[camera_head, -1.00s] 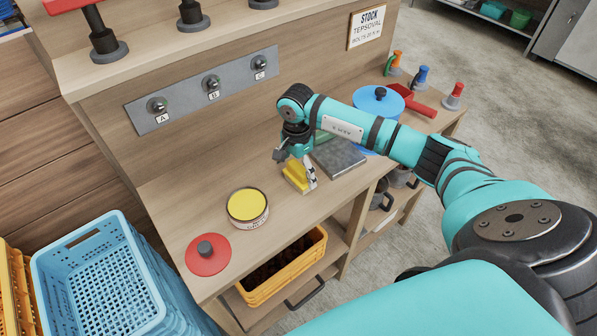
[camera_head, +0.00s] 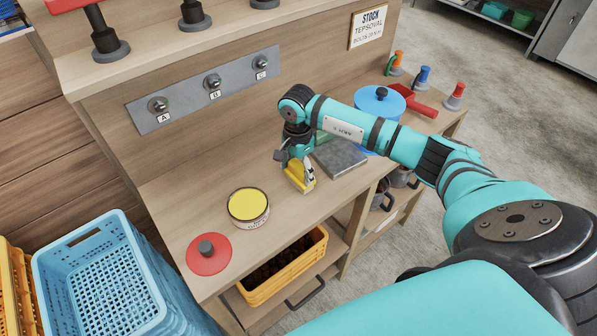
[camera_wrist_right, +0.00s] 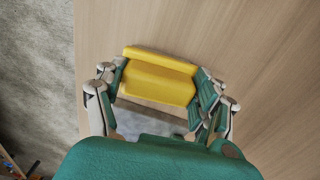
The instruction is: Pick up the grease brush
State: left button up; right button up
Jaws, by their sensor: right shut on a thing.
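The grease brush (camera_head: 302,184), a yellow block-like thing with a stepped shape, is at the wooden bench top between the tin and a grey slab. My right gripper (camera_head: 298,176) is shut on it from above. In the right wrist view the yellow brush (camera_wrist_right: 160,78) sits between the two fingers (camera_wrist_right: 160,88), which press on its ends. Whether it touches the bench or is slightly above it, I cannot tell. Its bristles cannot be made out. My left gripper is not in view.
A tin with a yellow top (camera_head: 248,206) and a red lid with a knob (camera_head: 208,254) lie left of the gripper. A blue crate (camera_head: 90,275) stands at lower left.

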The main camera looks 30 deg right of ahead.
aim_at(298, 166)
jog(key=shift+r+b, duration=0.35)
jog(key=shift+r, duration=0.05)
notch_tip(298, 166, up, 2)
jog(key=shift+w+r+b, duration=0.1)
jog(key=shift+r+b, duration=0.05)
jog(key=shift+b, duration=0.55)
jog(key=s+a+r+b, duration=0.1)
jog(key=s+a+b, duration=0.3)
jog(key=s+a, duration=0.5)
jog(key=shift+s+a+r, duration=0.35)
jog(key=shift+s+r, duration=0.05)
jog(key=shift+s, duration=1.6)
jog(key=o, duration=0.7)
jog(key=shift+c, duration=0.2)
jog(key=c, duration=0.5)
